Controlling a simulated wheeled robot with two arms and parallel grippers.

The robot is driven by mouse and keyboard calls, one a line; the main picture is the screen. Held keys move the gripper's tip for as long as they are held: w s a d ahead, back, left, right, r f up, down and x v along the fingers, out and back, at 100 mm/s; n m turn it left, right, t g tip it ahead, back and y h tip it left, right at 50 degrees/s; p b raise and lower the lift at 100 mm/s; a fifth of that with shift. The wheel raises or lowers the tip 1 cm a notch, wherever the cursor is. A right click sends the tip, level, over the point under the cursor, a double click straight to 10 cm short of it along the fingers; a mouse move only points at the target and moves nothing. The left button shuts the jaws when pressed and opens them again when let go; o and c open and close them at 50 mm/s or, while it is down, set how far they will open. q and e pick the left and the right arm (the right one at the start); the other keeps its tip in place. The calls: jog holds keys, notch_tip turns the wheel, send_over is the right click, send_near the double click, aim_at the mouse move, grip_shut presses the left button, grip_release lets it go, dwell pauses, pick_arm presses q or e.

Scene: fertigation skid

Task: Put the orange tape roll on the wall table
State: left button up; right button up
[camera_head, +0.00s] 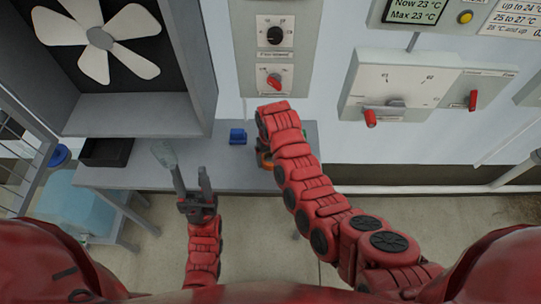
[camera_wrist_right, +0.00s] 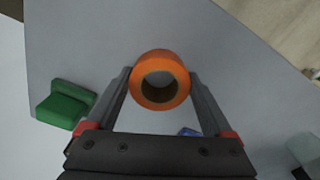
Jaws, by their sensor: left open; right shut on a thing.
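The orange tape roll (camera_wrist_right: 158,63) is between the two fingers of my right gripper (camera_wrist_right: 161,80), which is shut on it. In the head view, my right arm covers most of the roll, and only a bit of orange (camera_head: 265,160) shows. The roll is over the grey wall table (camera_head: 225,170); I cannot tell whether it touches the top. The table surface also fills much of the right wrist view (camera_wrist_right: 90,45). My left gripper (camera_head: 191,180) is open and empty in the head view, by the table's front edge.
A blue object (camera_head: 237,136) stands on the table left of my right gripper. A green block (camera_wrist_right: 62,105) shows in the wrist view. A black tray (camera_head: 106,152) sits at the table's left end.

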aim_at(270, 161)
jog(key=shift+f, duration=0.1)
jog(key=shift+f, duration=0.15)
jog(key=o, duration=1.1)
jog(key=shift+r, duration=0.45)
notch_tip(270, 161, up, 4)
jog(key=shift+w+r+b, duration=0.1)
jog(key=shift+r+b, duration=0.1)
jog(key=shift+b, duration=0.65)
notch_tip(270, 161, up, 7)
jog(key=p, duration=0.4)
